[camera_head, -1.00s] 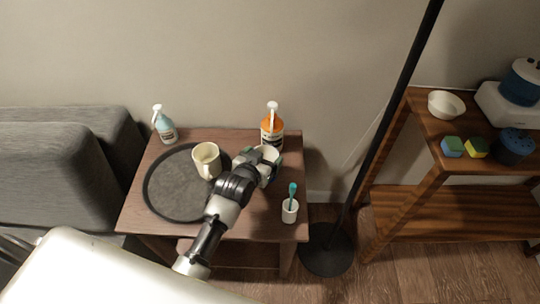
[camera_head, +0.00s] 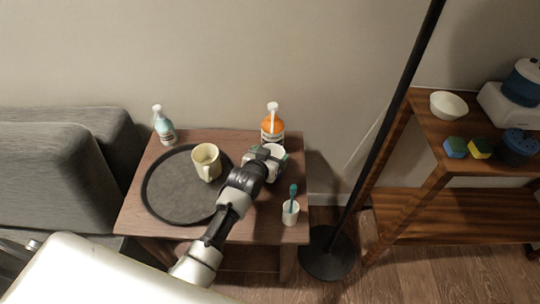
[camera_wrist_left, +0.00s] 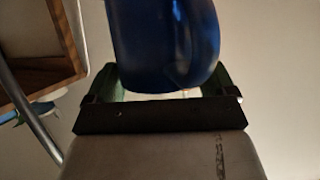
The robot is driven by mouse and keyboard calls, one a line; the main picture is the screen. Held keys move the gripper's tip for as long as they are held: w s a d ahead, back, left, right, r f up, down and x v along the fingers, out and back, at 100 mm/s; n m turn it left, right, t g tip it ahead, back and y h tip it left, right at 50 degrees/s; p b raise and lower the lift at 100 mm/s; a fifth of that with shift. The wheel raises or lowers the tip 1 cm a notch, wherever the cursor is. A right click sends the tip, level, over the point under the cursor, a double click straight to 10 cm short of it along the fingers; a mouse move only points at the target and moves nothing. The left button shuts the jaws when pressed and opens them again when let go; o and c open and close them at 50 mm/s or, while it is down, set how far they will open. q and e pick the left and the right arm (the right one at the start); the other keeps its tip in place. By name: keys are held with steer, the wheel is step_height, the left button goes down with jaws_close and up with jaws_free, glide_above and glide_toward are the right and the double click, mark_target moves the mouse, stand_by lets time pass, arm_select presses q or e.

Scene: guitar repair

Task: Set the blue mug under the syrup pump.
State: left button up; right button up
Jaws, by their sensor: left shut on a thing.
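My left gripper (camera_head: 266,160) is shut on the blue mug. In the left wrist view the mug's deep blue side (camera_wrist_left: 165,45) stands between the gripper's two fingers (camera_wrist_left: 165,90). In the head view mostly the mug's pale inside (camera_head: 275,151) shows, with the gripper hiding much of its wall. It is just in front of an orange bottle with a white pump (camera_head: 272,125), at the back right of the side table. I cannot tell whether the mug touches the table or the bottle. My right gripper is not in view.
On the wooden side table (camera_head: 225,135), a dark round tray (camera_head: 165,200) holds a cream mug (camera_head: 205,165). A pale blue pump bottle (camera_head: 164,127) stands at the back left. A white cup with a toothbrush (camera_head: 290,212) is near the right edge. A black lamp pole (camera_head: 385,125) stands right of the table.

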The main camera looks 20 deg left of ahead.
arm_select(q)
steer(key=o, duration=1.4)
steer(key=shift+f, duration=0.1)
steer(key=shift+s+r, duration=0.2)
steer(key=shift+r, duration=0.05)
steer(key=shift+p+v, duration=1.2)
steer(key=shift+v, duration=4.6)
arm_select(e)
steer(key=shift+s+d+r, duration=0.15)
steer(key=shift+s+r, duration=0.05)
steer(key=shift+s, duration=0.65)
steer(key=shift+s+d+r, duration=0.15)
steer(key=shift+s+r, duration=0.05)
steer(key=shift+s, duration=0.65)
